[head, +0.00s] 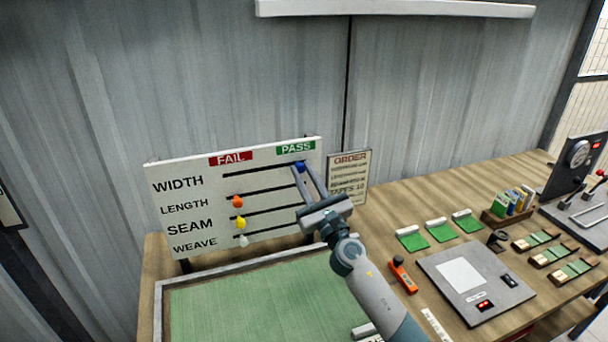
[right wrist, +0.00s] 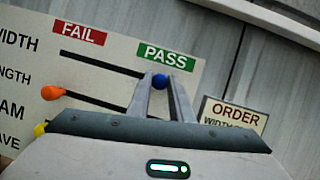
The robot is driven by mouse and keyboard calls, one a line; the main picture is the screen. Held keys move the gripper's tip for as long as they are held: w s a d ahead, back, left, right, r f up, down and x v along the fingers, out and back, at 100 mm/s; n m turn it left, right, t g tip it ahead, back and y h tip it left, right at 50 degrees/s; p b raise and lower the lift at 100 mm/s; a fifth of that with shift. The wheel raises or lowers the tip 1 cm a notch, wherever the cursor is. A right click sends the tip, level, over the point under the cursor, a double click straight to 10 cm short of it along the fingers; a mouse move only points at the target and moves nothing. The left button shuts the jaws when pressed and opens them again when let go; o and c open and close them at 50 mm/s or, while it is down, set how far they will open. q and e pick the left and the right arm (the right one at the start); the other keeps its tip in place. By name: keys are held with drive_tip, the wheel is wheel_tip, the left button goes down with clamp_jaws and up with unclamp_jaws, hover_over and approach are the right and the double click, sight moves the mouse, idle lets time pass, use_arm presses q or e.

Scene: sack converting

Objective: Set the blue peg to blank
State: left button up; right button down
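The white board (head: 205,215) has slots labelled WIDTH, LENGTH, SEAM and WEAVE under red FAIL and green PASS tags. The blue peg (head: 300,166) is at the right end of the WIDTH slot, below PASS. It also shows in the right wrist view (right wrist: 160,81). My right gripper (head: 303,169) reaches up to the board, its fingertips on either side of the blue peg. In the right wrist view the peg fills the narrow gap between the fingertips (right wrist: 161,84), so the gripper looks shut on it. My left gripper is out of view.
Orange (head: 237,201), yellow (head: 240,222) and white (head: 243,240) pegs sit toward the left of the lower slots. An ORDER sign (head: 350,170) stands close right of the gripper. A green mat (head: 240,305) lies before the board. An orange tool (head: 403,275) lies right of my arm.

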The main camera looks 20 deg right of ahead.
drive_tip(key=a, duration=0.8)
drive_tip(key=shift+s+a+p, duration=0.15)
drive_tip(key=shift+a+p, duration=0.25)
drive_tip(key=shift+d, duration=0.15)
drive_tip(key=c, duration=1.6)
unclamp_jaws()
drive_tip(key=shift+s, duration=0.1)
drive_tip(key=b+v, duration=0.4)
drive_tip(key=v, duration=1.3)
drive_tip(key=shift+s, duration=0.1)
